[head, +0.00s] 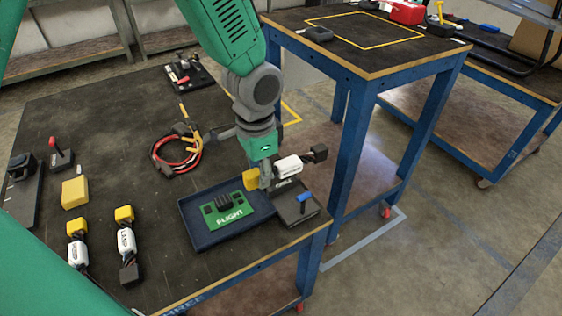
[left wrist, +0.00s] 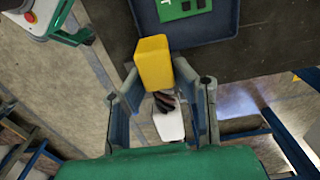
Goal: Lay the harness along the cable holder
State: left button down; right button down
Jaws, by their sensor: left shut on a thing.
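My left gripper (head: 266,174) is shut on a harness with a yellow connector (head: 250,180), a white labelled part (head: 287,166) and a black end connector (head: 319,153). The harness is held above the right end of a dark blue tray (head: 189,220) and a dark block with a blue lever (head: 296,208). In the left wrist view the harness's yellow end (left wrist: 153,62) and white part (left wrist: 168,124) lie between the fingers (left wrist: 166,102). I cannot tell for sure which thing is the cable holder. My right gripper is not in view.
A green board (head: 226,209) lies in the tray. Two similar harnesses (head: 77,246) (head: 126,246) and a yellow block (head: 75,192) lie on the left. A red cable coil (head: 172,163) lies behind the tray. The table's edge is near on the right.

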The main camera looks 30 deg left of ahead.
pick_arm(q)
jog(key=shift+r, duration=0.5)
jog(key=d+f+n, duration=0.1)
jog(key=n, duration=0.1)
jog(key=s+d+f+n, duration=0.1)
jog(key=n, duration=0.1)
jog(key=s+d+n, duration=0.1)
jog(key=n, duration=0.1)
jog(key=shift+s+f+p, duration=0.25)
jog(key=shift+f+p, duration=0.05)
jog(key=shift+f, duration=0.1)
jog(key=shift+a, duration=0.1)
